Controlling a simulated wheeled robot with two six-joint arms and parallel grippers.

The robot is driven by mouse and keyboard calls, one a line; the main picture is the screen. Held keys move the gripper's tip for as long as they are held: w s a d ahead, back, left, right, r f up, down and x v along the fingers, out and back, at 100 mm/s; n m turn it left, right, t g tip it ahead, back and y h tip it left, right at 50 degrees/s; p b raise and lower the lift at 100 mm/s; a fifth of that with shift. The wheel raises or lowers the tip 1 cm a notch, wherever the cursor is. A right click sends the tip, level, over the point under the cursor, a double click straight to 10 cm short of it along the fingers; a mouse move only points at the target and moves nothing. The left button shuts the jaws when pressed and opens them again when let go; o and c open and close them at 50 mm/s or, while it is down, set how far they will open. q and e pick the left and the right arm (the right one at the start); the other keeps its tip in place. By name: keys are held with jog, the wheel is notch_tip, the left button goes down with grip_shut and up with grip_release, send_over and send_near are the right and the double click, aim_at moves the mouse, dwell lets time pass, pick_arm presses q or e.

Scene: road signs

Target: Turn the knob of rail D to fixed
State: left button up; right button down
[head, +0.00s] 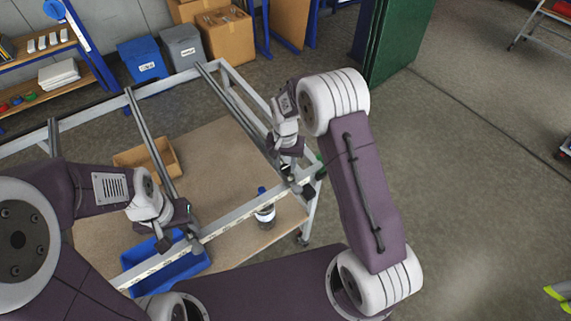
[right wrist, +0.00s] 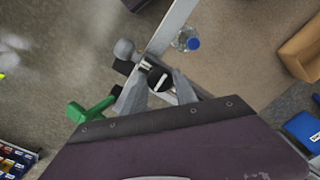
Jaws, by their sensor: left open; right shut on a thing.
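A metal frame table (head: 235,222) carries several grey rails (head: 150,140); I cannot read their letters. My right gripper (head: 287,172) is at the front end of the rightmost rail (head: 238,115). In the right wrist view its fingers (right wrist: 158,92) are shut on a round black knob (right wrist: 158,78) with a white mark. The words around the knob are not legible, so its setting is unclear. My left gripper (head: 178,238) is open near the front end of the middle rail, above the front bar. A dark knob (head: 195,242) shows close beside it.
A bottle with a blue cap (head: 265,212) stands on the lower board, below the rails. A blue bin (head: 165,268) and a cardboard box (head: 147,160) are also down there. A green handle (right wrist: 90,110) sticks out left of the gripped knob.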

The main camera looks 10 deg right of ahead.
aim_at(285, 167)
jog(key=shift+w+r+m, duration=0.15)
jog(key=shift+w+m, duration=0.05)
jog(key=shift+m, duration=0.1)
jog(key=c, duration=1)
grip_release()
jog(key=shift+o, duration=0.2)
jog(key=shift+s, duration=0.1)
notch_tip(285, 167, up, 9)
jog(key=b, duration=0.1)
